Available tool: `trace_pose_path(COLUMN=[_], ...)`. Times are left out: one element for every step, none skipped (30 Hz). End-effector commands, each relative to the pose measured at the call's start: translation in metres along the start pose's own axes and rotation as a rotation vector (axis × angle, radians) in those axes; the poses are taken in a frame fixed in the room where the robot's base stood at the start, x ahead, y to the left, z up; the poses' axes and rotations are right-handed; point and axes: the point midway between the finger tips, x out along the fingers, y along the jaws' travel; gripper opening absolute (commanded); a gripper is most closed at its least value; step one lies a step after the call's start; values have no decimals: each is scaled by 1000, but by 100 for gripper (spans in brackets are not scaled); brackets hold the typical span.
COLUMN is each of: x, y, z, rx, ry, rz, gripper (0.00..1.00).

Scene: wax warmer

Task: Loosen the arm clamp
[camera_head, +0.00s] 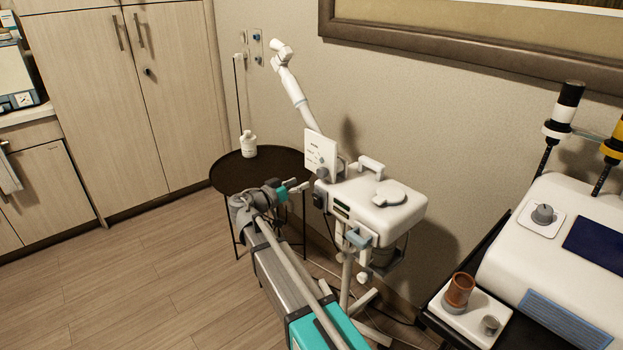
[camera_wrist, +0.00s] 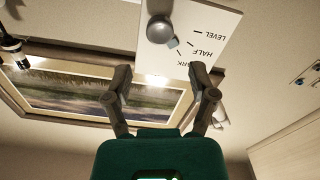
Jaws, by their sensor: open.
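A white plate (camera_wrist: 205,35) marked LEVEL, HALF and a partly hidden word ending in "RK" shows at the top of the wrist view, its text upside down. A round grey knob (camera_wrist: 160,29) with a small pale pointer sits on it, beside the marks. The plate also shows in the head view (camera_head: 321,152), at the base of the white, raised and tilted arm (camera_head: 291,85) of the white machine (camera_head: 375,204). My gripper (camera_wrist: 160,76) is open and empty, its fingers apart. In the head view my gripper (camera_head: 293,187) is left of the machine, below the plate.
A dark round table (camera_head: 235,174) with a white bottle (camera_head: 249,144) stands behind my gripper. A framed picture (camera_head: 470,45) hangs on the wall. At right, a white unit (camera_head: 560,250) and a brown cup (camera_head: 459,289) stand. The wooden floor at left is clear.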

Motion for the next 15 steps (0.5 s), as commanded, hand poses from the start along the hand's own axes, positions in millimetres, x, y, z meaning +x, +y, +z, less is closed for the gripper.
trace_pose_path(x=[2, 3, 4, 5, 6, 8, 10, 11, 14, 15, 17, 20, 21, 23, 25], y=[0, 0, 0, 0, 0, 0, 0, 0, 0, 0, 0, 0, 0, 0, 0], z=[0, 0, 0, 0, 0, 0, 0, 0, 0, 0, 0, 0, 0, 0, 0], rx=[0, 0, 0, 0, 0, 0, 0, 0, 0, 0, 0, 0, 0, 0, 0], ry=[0, 0, 0, 0, -1, -1, -1, -1, -1, -1, -1, -1, -1, -1, -1], rz=[0, 0, 0, 0, 0, 0, 1, 1, 1, 1, 1, 1, 1, 1, 1], gripper=[73, 73, 73, 73, 73, 73, 73, 73, 73, 73, 73, 73, 73, 73, 73])
